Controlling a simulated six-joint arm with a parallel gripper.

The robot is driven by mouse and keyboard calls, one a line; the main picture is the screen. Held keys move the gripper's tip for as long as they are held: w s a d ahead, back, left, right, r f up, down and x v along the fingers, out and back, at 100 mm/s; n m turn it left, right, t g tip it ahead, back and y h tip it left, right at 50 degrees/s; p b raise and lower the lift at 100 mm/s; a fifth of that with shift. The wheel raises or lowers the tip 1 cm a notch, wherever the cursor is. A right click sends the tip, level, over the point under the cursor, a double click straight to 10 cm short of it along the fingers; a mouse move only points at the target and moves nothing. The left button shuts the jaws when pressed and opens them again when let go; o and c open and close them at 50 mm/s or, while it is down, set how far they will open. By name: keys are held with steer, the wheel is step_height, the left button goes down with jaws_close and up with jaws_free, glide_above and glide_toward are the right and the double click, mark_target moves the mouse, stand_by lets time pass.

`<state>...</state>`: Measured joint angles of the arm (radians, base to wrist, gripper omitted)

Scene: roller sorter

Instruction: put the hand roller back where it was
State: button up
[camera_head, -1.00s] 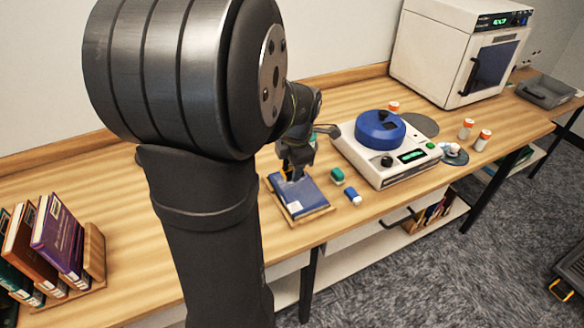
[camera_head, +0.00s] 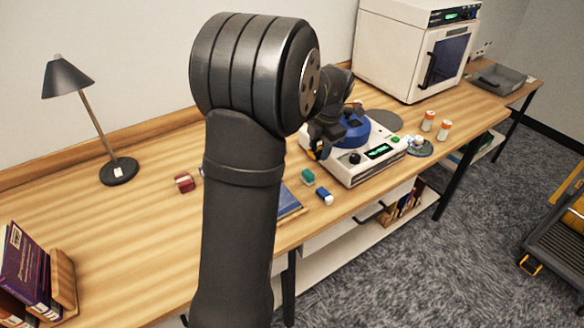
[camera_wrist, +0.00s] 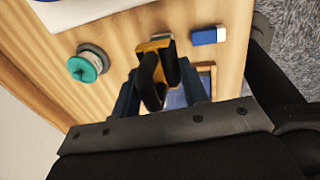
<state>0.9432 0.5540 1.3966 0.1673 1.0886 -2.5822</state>
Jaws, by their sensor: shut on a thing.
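The hand roller (camera_wrist: 152,72), black with an orange-yellow part, is between the fingers of my gripper (camera_wrist: 160,95) in the wrist view. My gripper is shut on it. In the head view my gripper (camera_head: 318,152) is at the left side of the white machine with the blue lid, above the bench, and a small orange spot shows there. The blue book (camera_head: 288,206) lies on the bench lower left of the gripper, partly hidden by my arm. A bit of it shows behind the fingers in the wrist view.
A green-topped piece (camera_head: 308,176) and a blue-and-white block (camera_head: 325,196) stand near the white machine (camera_head: 365,174). A red block (camera_head: 184,182) and a lamp (camera_head: 119,170) are left. Books (camera_head: 25,262) stand in a wooden holder. The bench between is clear.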

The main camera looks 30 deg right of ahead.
steer(key=shift+w+d+f, duration=0.25)
steer(key=shift+d+f, duration=0.1)
steer(key=shift+d, duration=0.35)
steer(key=w+a+f, duration=0.1)
steer(key=w+f, duration=0.1)
steer(key=w, duration=0.1)
steer(key=w+a+f, duration=0.1)
steer(key=w+f, duration=0.1)
steer(key=w, duration=0.1)
steer(key=w+a+f, duration=0.1)
steer(key=w+f, duration=0.1)
steer(key=w, duration=0.2)
steer(key=shift+a+f, duration=0.1)
steer(key=shift+f, duration=2.05)
steer(key=shift+f, duration=0.2)
steer(key=o, duration=0.9)
steer(key=shift+o, duration=0.2)
steer(key=shift+r, duration=0.1)
